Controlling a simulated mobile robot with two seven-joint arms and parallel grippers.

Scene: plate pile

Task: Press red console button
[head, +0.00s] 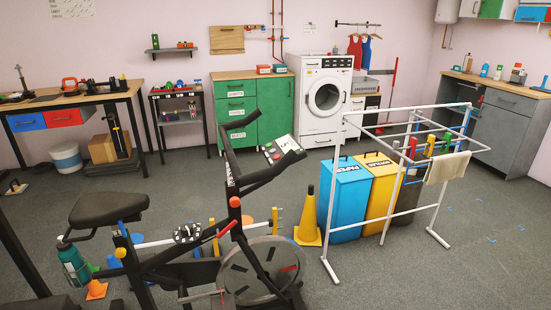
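The console (280,150) sits on top of the exercise bike's front post (232,185), near the middle of the view. Its face is pale and tilted, with small dark and red marks. A red mark that may be the red button shows near its left side, but it is too small to tell for certain. A red-orange knob (235,202) is on the bike's post below the console. Neither of my grippers can be seen in the head view.
The bike's saddle (108,207) and flywheel (262,272) fill the lower left and middle. A yellow cone (307,222), blue bin (346,199), yellow bin (382,180) and white drying rack (333,210) stand right of the bike. Grey floor at far right is mostly clear.

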